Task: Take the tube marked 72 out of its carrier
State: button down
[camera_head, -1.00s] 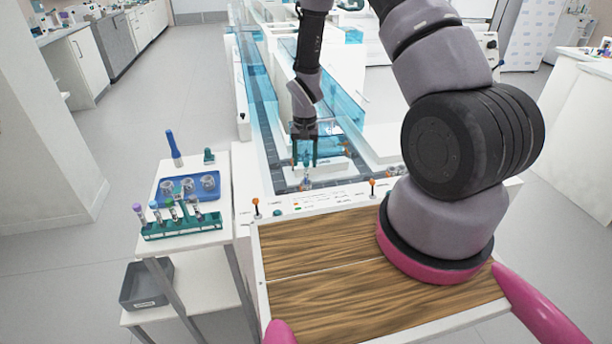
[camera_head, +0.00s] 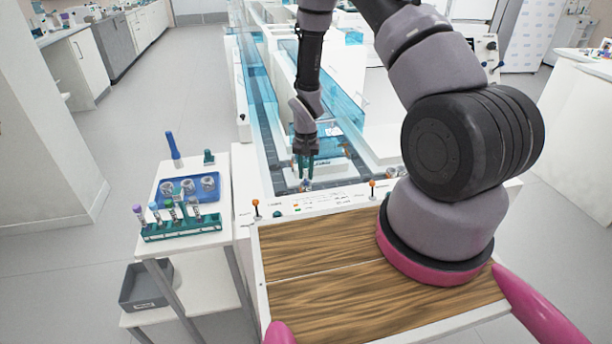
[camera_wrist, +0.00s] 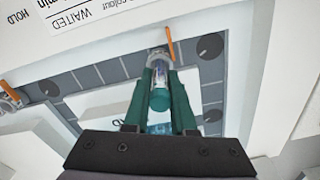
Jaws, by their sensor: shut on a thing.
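My gripper (camera_wrist: 160,82) has green fingers and is shut on a tube (camera_wrist: 159,98) in the wrist view. The tube's near end is teal, and its clear body with a pale label points away toward the track. Its far end lies near an orange post; whether it sits in a carrier or is clear of one I cannot tell. No number on the tube is readable. In the head view my gripper (camera_head: 306,175) is low over the near end of the track (camera_head: 262,120), and the tube is very small there.
A side table on the left holds a green rack (camera_head: 182,228) with several capped tubes and a blue tray (camera_head: 188,188) with clear cups. A grey bin (camera_head: 146,286) is on its lower shelf. Clear blue covers (camera_head: 340,85) flank the track.

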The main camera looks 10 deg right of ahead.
jog(key=shift+r, duration=0.1)
notch_tip(320, 180, up, 10)
jog(key=shift+f, duration=0.1)
dwell(0.4)
